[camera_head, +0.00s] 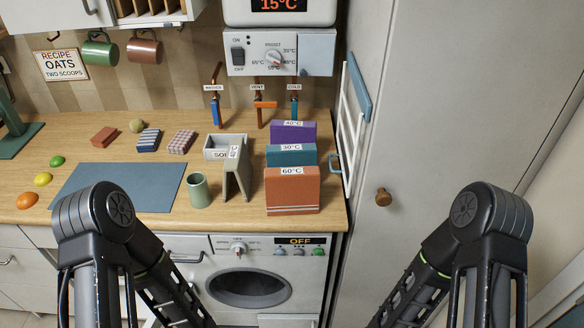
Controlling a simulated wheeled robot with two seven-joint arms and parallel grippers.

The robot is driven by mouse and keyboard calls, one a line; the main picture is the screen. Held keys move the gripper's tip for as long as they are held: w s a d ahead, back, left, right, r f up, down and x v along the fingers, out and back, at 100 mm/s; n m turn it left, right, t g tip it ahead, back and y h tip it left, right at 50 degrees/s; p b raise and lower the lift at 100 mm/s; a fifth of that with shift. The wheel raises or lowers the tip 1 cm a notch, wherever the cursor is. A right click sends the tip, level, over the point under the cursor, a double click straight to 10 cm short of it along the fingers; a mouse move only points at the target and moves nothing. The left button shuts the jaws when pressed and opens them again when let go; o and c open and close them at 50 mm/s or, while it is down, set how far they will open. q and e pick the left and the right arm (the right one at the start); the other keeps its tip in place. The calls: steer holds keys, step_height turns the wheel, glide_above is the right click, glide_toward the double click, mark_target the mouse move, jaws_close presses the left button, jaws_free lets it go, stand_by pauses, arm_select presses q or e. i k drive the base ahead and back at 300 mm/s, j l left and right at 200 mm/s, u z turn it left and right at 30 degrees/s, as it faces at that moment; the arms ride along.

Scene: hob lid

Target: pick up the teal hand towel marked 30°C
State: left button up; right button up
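The teal hand towel (290,159), with a white tag reading 30°C, stands as a folded block on the wooden worktop, right of centre. A purple folded towel (294,132) stands just behind it, with a tag that seems to read 40°C. An orange folded towel (292,192) tagged 60°C stands in front and hides the teal one's lower part. My two arms show at the lower left and lower right, their links running down out of the picture. Neither gripper's fingers are in view, and no arm part is near the towels.
Left of the towels stand a grey box with a leaning panel (237,172) and a green cup (198,190). A blue-grey mat (120,187) covers the left worktop. A white rack (348,125) and tall cabinet (440,110) bound the right side. A washing machine (250,288) is below.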

mark_target(301, 155)
steer(key=i, duration=0.6)
steer(key=i+j+z, duration=0.1)
steer(key=z, duration=0.4)
steer(key=j+z, duration=0.25)
steer(key=z, duration=0.25)
steer(key=j+z, duration=0.2)
steer(key=z, duration=0.3)
steer(key=k+j+z, duration=0.1)
steer(key=z, duration=0.15)
steer(key=k, duration=0.25)
steer(key=i, duration=0.35)
